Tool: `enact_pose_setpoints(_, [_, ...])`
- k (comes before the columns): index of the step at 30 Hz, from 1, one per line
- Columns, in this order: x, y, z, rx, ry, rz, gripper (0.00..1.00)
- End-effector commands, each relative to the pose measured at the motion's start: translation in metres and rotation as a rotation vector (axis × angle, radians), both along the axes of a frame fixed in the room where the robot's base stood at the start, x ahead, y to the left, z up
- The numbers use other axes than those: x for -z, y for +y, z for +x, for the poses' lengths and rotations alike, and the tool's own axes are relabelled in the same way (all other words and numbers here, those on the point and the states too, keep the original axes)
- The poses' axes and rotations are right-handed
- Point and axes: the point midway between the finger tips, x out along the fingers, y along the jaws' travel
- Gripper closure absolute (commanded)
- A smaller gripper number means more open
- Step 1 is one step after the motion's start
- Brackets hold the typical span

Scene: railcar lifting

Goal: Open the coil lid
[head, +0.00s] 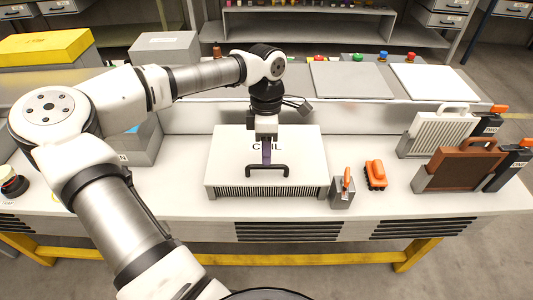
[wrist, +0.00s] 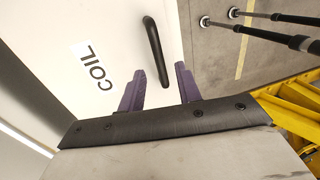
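The coil lid (head: 228,148) is the flat white top, labelled COIL, of a box with dark fins along its front. It lies level and looks closed. A black bar handle (head: 268,168) sits near its front edge. The handle (wrist: 154,52) also shows in the wrist view. My gripper (head: 267,160) points down over the lid, just behind or above the handle. In the wrist view the purple fingers (wrist: 157,78) are spread apart and empty. The handle lies ahead of the fingertips, its lower end in line with the gap; I see no contact.
Right of the box are a grey holder with an orange-handled tool (head: 343,190) and an orange block (head: 375,175). Farther right stand a white finned panel (head: 437,135) and a brown case (head: 465,168). A grey box (head: 145,145) stands left, near my arm.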

Motion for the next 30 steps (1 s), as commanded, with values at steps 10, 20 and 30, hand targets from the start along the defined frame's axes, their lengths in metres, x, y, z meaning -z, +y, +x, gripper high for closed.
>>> enact_pose_setpoints(10, [0.029, 0.000, -0.006, -0.001, 0.000, -0.001, 0.66])
enact_pose_setpoints(20, [0.030, 0.000, -0.006, -0.001, -0.001, 0.000, 0.78])
enact_pose_setpoints(30, [0.029, 0.000, -0.006, 0.000, -0.001, 0.000, 1.00])
